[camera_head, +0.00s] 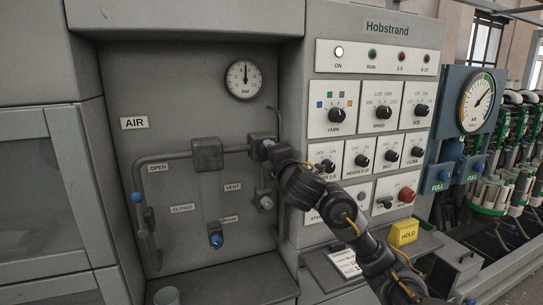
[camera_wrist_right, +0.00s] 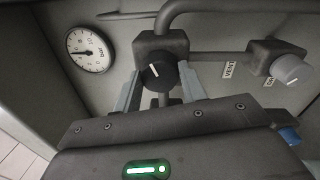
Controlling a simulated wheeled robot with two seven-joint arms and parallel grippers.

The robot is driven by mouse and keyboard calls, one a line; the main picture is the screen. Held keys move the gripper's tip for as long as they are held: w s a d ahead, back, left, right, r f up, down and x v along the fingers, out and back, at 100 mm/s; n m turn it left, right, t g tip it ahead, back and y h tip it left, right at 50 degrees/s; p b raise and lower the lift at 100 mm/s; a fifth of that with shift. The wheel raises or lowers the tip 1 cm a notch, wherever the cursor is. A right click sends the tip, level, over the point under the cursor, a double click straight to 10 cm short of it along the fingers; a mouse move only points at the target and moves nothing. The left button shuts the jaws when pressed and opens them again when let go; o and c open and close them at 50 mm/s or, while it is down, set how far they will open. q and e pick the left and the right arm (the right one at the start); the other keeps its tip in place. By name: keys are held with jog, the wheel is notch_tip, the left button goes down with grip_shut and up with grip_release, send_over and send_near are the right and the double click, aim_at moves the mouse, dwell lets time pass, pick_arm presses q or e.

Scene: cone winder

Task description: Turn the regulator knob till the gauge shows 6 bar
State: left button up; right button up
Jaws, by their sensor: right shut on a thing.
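The round white gauge (camera_head: 244,79), marked bar, is on the grey panel above the pipework. Its needle points about straight up in the head view; the small numbers are hard to read. It also shows at the left of the wrist view (camera_wrist_right: 90,49). The black regulator knob (camera_wrist_right: 160,71) with a white line sits on a dark block (camera_wrist_right: 162,42). My right gripper (camera_wrist_right: 160,88) is shut on the knob, one finger on each side. In the head view my right gripper (camera_head: 268,148) is at this block and hides the knob. My left gripper is not in view.
A pipe joins a second block (camera_head: 207,155). To the right is a control panel with knobs, a red button (camera_head: 406,194) and a yellow HOLD box (camera_head: 404,232).

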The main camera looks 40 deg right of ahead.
jog(key=shift+a+f, duration=0.1)
jog(key=shift+f, duration=0.05)
dwell(0.3)
jog(key=o, duration=1)
jog(key=shift+c, duration=0.2)
